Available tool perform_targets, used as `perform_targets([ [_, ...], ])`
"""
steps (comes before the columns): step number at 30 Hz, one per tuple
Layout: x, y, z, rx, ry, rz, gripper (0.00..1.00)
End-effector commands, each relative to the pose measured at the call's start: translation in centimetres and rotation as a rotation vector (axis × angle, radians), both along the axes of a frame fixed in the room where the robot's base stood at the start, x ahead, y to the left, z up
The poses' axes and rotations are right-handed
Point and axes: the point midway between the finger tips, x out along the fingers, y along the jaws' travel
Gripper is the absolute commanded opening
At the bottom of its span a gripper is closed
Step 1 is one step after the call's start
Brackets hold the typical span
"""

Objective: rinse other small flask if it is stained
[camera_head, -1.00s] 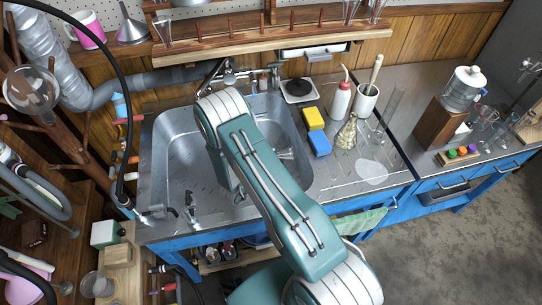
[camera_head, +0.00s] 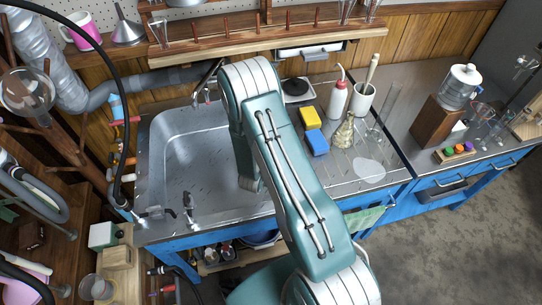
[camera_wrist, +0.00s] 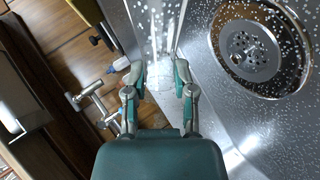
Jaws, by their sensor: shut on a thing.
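My gripper (camera_wrist: 160,77) is low over the sink in the wrist view, its two teal fingertips apart and shut on a clear glass piece (camera_wrist: 165,72), apparently a small flask. Its outline is faint, and I cannot tell whether it is stained. The metal sink (camera_head: 185,165) is wet with droplets; its round drain (camera_wrist: 250,47) lies right of my fingers. In the head view my arm hides the gripper and the held glass. Another small flask (camera_head: 344,133), with a yellowish tint, stands on the counter right of the sink.
A yellow sponge (camera_head: 311,117) and a blue sponge (camera_head: 317,142) lie right of the sink. A red-capped wash bottle (camera_head: 338,99), a white pot (camera_head: 362,98) and a tall glass cylinder (camera_head: 388,108) stand behind. The faucet (camera_head: 206,84) is at the sink's back edge.

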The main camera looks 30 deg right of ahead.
Motion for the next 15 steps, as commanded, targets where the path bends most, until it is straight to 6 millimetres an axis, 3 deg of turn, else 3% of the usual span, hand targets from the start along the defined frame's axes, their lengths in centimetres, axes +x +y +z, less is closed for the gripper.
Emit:
perform_targets([
  [15, 0.0, -2.5, 1.2, 0.373, -0.223, -0.004, 0.0],
])
